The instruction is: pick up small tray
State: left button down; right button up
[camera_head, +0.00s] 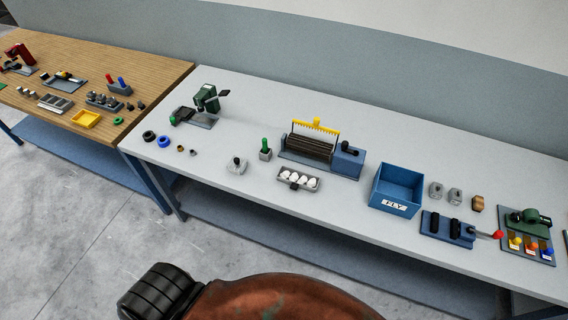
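A small grey tray (299,188) with several white lumps in it sits near the front edge of the white-topped table, in front of the dark-barred roller machine. A small black piece sits at its front side. A small yellow open tray (86,119) lies near the front edge of the wooden table at the left, and it looks empty. The picture does not settle which one is the small tray. Neither of my grippers is in view, and nothing visible touches either tray.
On the white table (210,143), a green-topped block (265,152) and a grey weight (237,166) stand left of the grey tray. The roller machine (309,146) is behind it. A blue FLY bin (397,186) stands to the right. Clear tabletop lies between tray and bin.

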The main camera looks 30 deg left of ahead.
aim_at(296, 179)
jog(key=u, duration=0.9)
